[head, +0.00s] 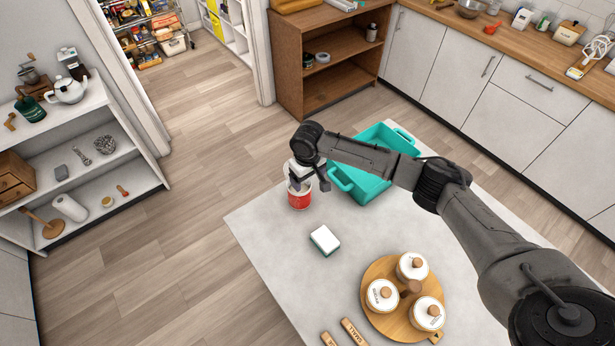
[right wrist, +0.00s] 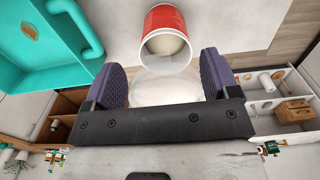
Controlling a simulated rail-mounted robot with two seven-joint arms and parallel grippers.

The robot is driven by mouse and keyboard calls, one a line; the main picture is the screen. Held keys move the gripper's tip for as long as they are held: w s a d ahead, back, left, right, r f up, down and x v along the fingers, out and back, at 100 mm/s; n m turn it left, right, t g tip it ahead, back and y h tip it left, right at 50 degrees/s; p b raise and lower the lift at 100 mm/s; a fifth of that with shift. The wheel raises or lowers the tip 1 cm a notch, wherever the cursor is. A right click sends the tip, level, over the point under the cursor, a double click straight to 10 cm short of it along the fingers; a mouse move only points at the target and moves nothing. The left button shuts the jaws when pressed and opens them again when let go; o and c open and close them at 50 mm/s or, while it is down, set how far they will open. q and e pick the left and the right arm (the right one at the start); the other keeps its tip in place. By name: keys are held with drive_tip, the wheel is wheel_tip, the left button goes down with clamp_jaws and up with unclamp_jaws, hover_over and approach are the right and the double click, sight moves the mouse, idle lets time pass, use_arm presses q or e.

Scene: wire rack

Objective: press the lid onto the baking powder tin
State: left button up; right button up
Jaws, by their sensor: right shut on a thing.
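The red and white baking powder tin (head: 299,199) stands on the pale table near its far left edge. In the right wrist view the tin (right wrist: 165,22) shows an open mouth with pale powder inside. My right gripper (head: 307,184) is right at the tin's top. Its purple finger pads are shut on the whitish, see-through lid (right wrist: 168,90), which sits between them beside the tin's mouth in that picture. Whether lid and tin touch I cannot tell. In the head view the hand largely hides the lid. My left gripper is not in view.
A teal tray (head: 343,181) with handles lies right behind the tin. A white and green sponge (head: 325,240) lies in front. A round wooden turntable (head: 373,273) bears three lidded jars, with wooden labelled pieces (head: 354,331) near the front edge. The table around the sponge is clear.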

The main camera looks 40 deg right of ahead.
drive_tip(key=shift+f+b, duration=1.65)
drive_tip(key=shift+b, duration=0.25)
drive_tip(key=shift+f, duration=1.05)
drive_tip(key=shift+f+p, duration=0.1)
drive_tip(key=shift+p, duration=0.35)
drive_tip(key=shift+s+f, duration=0.1)
drive_tip(key=shift+p, duration=0.3)
drive_tip(key=shift+f, duration=0.1)
drive_tip(key=shift+p, duration=0.6)
drive_tip(key=shift+c, duration=0.2)
